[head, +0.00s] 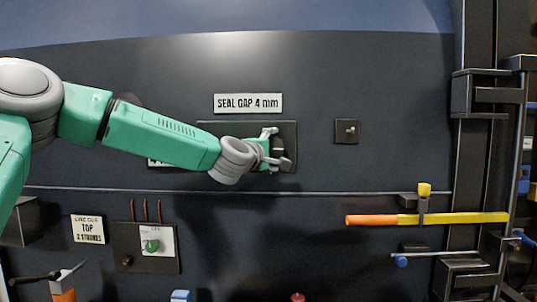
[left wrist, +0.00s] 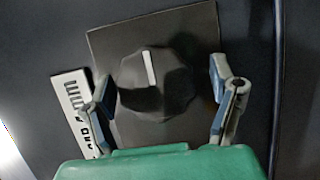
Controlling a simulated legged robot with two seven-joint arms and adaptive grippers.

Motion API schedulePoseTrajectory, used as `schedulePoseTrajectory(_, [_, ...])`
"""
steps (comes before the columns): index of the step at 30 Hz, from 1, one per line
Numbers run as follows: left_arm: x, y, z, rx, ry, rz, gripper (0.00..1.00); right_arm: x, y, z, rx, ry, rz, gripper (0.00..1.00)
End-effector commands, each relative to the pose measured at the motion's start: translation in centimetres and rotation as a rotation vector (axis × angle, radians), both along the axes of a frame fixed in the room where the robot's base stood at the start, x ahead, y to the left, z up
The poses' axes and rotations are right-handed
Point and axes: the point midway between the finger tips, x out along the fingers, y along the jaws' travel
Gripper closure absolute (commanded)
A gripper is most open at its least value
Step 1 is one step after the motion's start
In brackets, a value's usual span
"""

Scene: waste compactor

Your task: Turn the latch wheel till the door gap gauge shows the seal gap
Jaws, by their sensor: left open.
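The latch wheel shows in the left wrist view as a round dark knob (left wrist: 155,90) with a white pointer line, tipped slightly left of upright. It sits on a dark square plate (left wrist: 195,28). My left gripper (left wrist: 160,84) is open, one finger on each side of the knob, with visible gaps; I cannot tell the depth. In the head view my left gripper (head: 276,148) is in front of the dark panel plate (head: 225,128) and hides the knob. A sign (head: 248,103) above reads "SEAL GAP 4 mm". No gauge reading is legible. My right gripper is not in view.
A small plate with a toggle (head: 347,131) is right of the panel plate. A rail (head: 330,192) crosses the wall.

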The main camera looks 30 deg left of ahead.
Motion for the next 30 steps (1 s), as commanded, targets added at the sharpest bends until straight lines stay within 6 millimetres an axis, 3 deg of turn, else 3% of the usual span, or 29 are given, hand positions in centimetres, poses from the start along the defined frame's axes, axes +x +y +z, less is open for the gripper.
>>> schedulePoseTrajectory(5, [-2.5,-0.3,0.1,-0.002,-0.001,-0.001,0.22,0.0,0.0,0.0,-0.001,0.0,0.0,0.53])
schedulePoseTrajectory(12, [-7.5,-1.1,-0.1,-0.003,0.002,-0.003,0.22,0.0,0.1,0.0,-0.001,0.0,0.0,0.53])
schedulePoseTrajectory(18, [-10.3,-1.7,-0.2,-0.001,0.004,-0.003,0.22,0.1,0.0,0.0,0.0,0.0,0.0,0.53])
schedulePoseTrajectory(30, [-11.2,-1.8,-0.4,0.0,0.007,-0.002,0.22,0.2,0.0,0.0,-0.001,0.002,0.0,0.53])
